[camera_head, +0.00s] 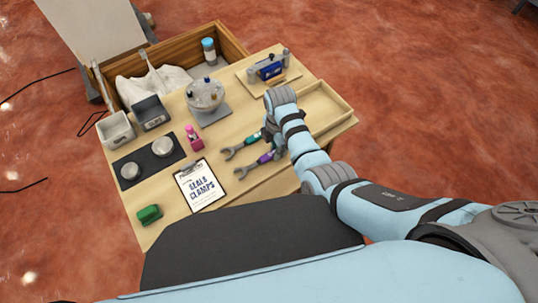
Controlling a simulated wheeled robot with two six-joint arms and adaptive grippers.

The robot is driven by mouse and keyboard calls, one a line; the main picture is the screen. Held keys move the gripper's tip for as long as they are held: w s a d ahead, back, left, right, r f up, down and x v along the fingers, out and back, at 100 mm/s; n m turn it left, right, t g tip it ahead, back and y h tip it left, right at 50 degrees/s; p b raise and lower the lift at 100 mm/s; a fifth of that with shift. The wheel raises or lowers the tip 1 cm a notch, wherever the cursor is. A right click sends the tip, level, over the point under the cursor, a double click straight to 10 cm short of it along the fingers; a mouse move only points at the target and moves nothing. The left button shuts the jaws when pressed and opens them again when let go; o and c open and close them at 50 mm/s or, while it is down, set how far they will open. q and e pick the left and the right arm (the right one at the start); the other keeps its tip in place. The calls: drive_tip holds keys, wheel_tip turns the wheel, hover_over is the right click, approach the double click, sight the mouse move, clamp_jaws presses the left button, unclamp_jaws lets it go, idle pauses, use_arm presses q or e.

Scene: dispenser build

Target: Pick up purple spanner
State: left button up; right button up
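The purple spanner (265,158) lies on the light wooden table, its grey open jaw pointing left toward the clipboard and its purple handle toward my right gripper. A second spanner with a teal handle (252,139) lies just above it in the picture, roughly parallel. My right gripper (273,143) is at the handle ends of both spanners, partly hidden by my own arm. I cannot tell whether its fingers are open or touch a handle. My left gripper is not in view.
An empty wooden tray (338,98) is at the right edge.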

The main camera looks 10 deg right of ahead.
clamp_jaws()
wheel_tip(320, 180, up, 10)
drive_tip(key=p, duration=0.3)
drive_tip(key=shift+p, duration=0.35)
drive_tip(key=shift+o, duration=0.2)
unclamp_jaws()
clamp_jaws()
